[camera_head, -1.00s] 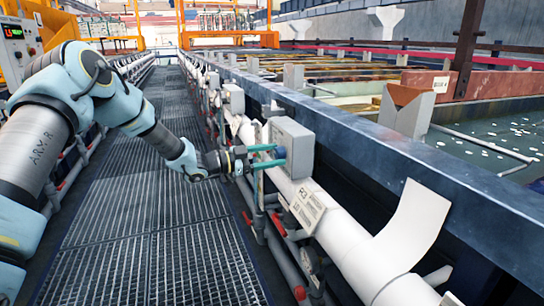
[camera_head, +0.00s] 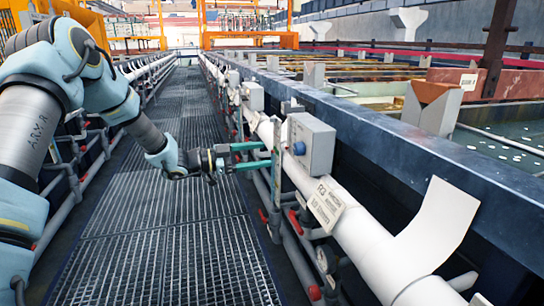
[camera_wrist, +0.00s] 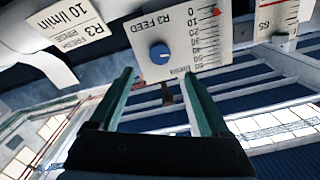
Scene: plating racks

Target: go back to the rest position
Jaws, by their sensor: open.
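My gripper (camera_head: 266,155) is open and empty, with two green fingers pointing right toward a grey control box (camera_head: 313,140). The blue knob (camera_head: 299,148) on the box is a short way off the fingertips, with a visible gap. In the wrist view, my gripper (camera_wrist: 158,76) has its fingers spread, and the blue knob (camera_wrist: 160,53) shows beyond them on a white panel marked "R3 FEED" (camera_wrist: 178,42) with a scale and a red pointer. My arm stretches out from the left side of the head view, over the walkway.
A grated walkway (camera_head: 165,220) runs ahead and is clear. White pipes (camera_head: 350,222) with labels and red-handled valves line its right side, beside a blue tank wall (camera_head: 400,160). A curled white sheet (camera_head: 440,225) stands on the pipe. Orange frames (camera_head: 250,40) stand far back.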

